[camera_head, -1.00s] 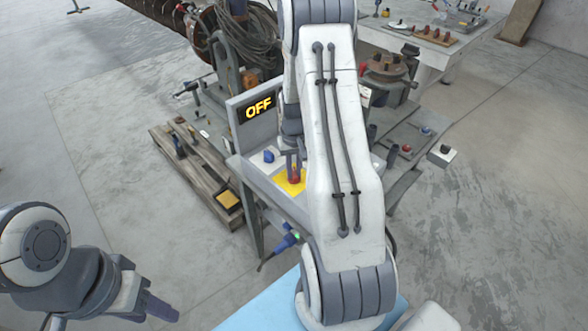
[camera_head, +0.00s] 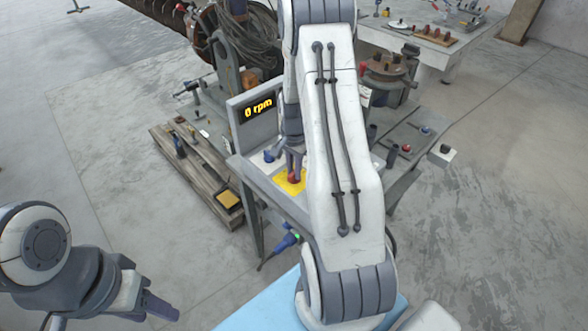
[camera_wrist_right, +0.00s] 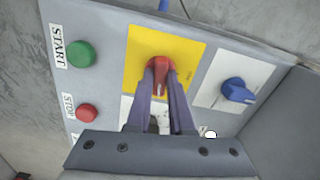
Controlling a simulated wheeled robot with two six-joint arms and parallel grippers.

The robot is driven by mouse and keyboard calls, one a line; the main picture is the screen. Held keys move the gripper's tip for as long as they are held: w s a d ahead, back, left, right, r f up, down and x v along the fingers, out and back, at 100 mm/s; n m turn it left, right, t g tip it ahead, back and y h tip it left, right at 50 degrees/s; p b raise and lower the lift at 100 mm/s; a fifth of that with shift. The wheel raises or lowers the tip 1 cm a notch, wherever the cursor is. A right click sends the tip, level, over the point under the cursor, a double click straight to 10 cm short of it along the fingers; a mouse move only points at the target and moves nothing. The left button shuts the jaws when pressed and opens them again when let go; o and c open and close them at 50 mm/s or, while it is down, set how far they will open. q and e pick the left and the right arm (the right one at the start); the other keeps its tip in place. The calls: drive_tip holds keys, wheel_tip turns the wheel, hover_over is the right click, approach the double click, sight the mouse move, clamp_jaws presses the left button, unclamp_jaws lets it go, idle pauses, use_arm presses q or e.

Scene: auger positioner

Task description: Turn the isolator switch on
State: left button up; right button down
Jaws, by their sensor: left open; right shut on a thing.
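The isolator switch is a red rotary handle (camera_wrist_right: 159,74) on a yellow plate (camera_wrist_right: 139,50) of the grey control panel. In the head view the handle (camera_head: 293,178) shows at the tip of my right gripper (camera_head: 294,166). In the right wrist view my right gripper (camera_wrist_right: 160,84) is shut on the red handle, with one finger on each side. The display (camera_head: 258,110) on the panel's upright back reads "0 rpm". My left gripper (camera_head: 163,308) is at the lower left of the head view, open and empty, away from the panel.
Beside the yellow plate is a blue knob (camera_wrist_right: 238,90) on a white plate. A green START button (camera_wrist_right: 82,53) and a red STOP button (camera_wrist_right: 88,113) are on the panel's other side. A wooden pallet (camera_head: 196,175) lies on the floor left of the panel.

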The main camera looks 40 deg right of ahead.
drive_tip(key=shift+w+d+r+m, duration=0.1)
drive_tip(key=shift+m, duration=0.7)
drive_tip(key=c, duration=0.8)
unclamp_jaws()
drive_tip(key=shift+r, duration=0.1)
wheel_tip(320, 180, up, 10)
drive_tip(key=b, duration=0.1)
drive_tip(key=shift+r, duration=0.15)
